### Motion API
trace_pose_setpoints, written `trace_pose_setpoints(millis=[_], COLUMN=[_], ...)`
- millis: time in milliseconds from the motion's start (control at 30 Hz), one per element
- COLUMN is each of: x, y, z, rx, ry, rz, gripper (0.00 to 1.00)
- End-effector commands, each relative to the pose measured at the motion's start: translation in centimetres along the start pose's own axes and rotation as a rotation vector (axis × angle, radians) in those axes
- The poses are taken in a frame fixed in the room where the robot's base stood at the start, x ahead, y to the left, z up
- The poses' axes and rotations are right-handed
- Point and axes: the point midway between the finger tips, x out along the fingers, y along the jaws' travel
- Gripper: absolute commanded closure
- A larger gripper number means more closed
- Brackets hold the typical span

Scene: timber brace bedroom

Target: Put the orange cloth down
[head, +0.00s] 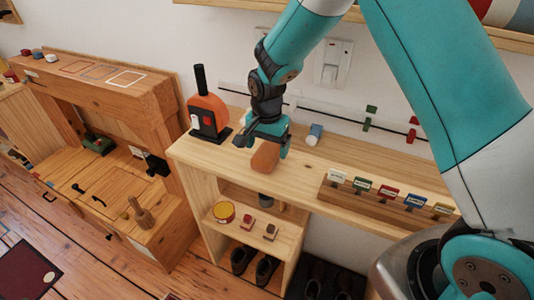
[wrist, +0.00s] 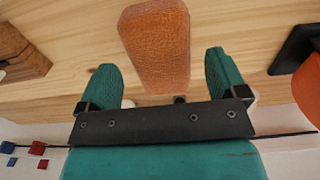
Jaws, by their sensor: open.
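The orange cloth (head: 266,156) is a small folded block with a textured surface. It lies on the wooden shelf top (head: 310,176), close to the front edge. In the wrist view the cloth (wrist: 156,47) is just beyond and between the fingertips. My gripper (head: 268,145) is above the cloth, pointing down. In the wrist view my gripper (wrist: 165,75) has its two teal fingers spread wide, with gaps on both sides of the cloth. The underside of the cloth is hidden.
An orange and black device with an upright handle (head: 207,112) stands left of my gripper. A small blue and white cylinder (head: 314,134) is behind right. A rack with coloured labels (head: 388,196) lies to the right. Lower shelves hold a yellow tin (head: 223,212) and shoes (head: 267,269).

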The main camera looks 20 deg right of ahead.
Motion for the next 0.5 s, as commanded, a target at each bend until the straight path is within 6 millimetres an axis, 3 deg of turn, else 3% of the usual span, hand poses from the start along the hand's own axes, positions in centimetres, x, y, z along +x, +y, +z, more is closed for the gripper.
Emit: trace_pose_setpoints(millis=[300, 500], x=[-6.8, -8.9], y=[-0.1, 0.0], z=[-0.1, 0.1], rx=[0.000, -0.008], ry=[0.003, 0.000], rz=[-0.004, -0.003], gripper=[0.09, 0.09])
